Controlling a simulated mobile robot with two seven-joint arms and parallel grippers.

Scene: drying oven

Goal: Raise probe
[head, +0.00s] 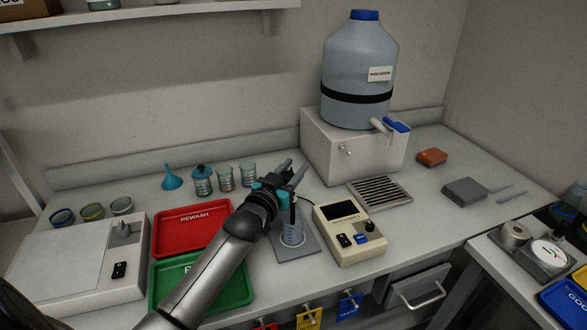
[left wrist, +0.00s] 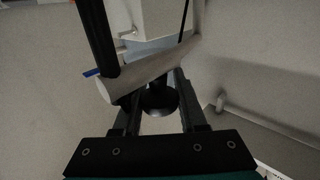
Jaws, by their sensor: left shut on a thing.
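The meter (head: 350,232), a beige box with a dark screen and a knob, stands on the bench right of the clear beaker (head: 291,236). The beaker sits on a grey base plate (head: 311,252). The dark probe (head: 293,212) points down at the beaker; whether its tip is inside is hard to tell. My left gripper (head: 291,176) is above the beaker, shut on the probe's upper part. In the left wrist view, a dark round part (left wrist: 160,101) sits between the fingers, with a pale bar across behind them. My right gripper is out of view.
A red tray (head: 190,213) and a green tray (head: 236,290) lie left of the beaker. A large water carboy (head: 358,65) with a tap stands on a white box behind. Several small beakers and a blue funnel (head: 171,178) stand at the back left.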

